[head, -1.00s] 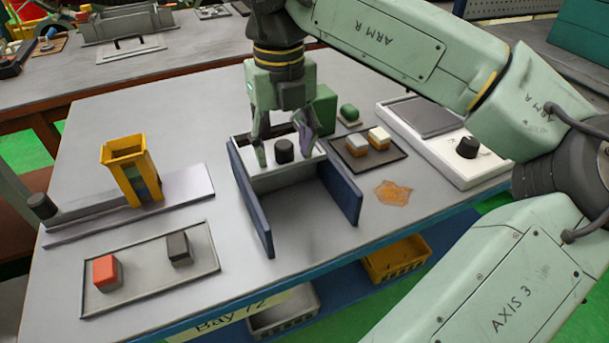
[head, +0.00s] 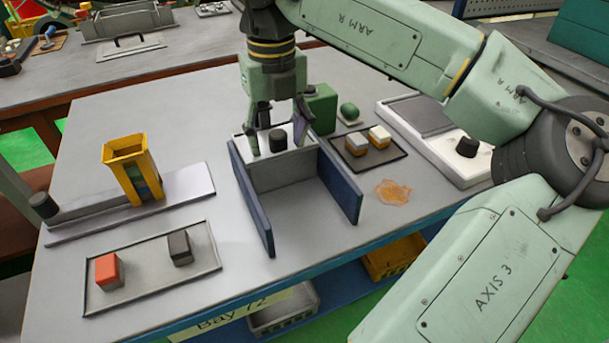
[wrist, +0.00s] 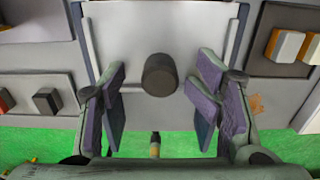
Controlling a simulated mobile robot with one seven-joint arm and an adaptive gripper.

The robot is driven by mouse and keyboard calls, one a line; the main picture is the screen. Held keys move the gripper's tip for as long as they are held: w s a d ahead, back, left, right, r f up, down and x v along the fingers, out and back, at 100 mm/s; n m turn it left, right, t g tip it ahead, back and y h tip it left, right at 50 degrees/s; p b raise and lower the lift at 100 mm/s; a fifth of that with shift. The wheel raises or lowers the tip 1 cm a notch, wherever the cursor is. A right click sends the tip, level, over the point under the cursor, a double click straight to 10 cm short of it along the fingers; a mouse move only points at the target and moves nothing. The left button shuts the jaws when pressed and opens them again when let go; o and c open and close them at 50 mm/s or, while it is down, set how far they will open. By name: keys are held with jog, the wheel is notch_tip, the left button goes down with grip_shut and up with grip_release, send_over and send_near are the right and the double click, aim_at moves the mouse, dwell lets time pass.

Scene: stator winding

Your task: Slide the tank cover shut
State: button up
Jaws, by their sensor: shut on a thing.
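The tank cover (head: 293,154) is a pale plate with a short dark round knob (head: 278,140) on top. It lies between two blue side walls (head: 341,188), at their far end, above a grey front face. My gripper (head: 278,149) points down from above, with one finger on each side of the knob. It is shut on the knob, though the finger contact is hard to make out. The purple finger pads (wrist: 207,85) show in the wrist view.
A tray (head: 400,161) with two small blocks and a green block (head: 321,110) stand close on the right. A yellow holder (head: 130,165) stands left. A tray (head: 140,285) with red and dark blocks lies front left. An orange patch (head: 393,193) marks the bench.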

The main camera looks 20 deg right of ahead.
aim_at(278, 133)
jog(key=shift+a, duration=0.1)
jog(key=shift+r+p, duration=2.2)
jog(key=shift+r, duration=0.85)
jog(key=shift+f, duration=0.15)
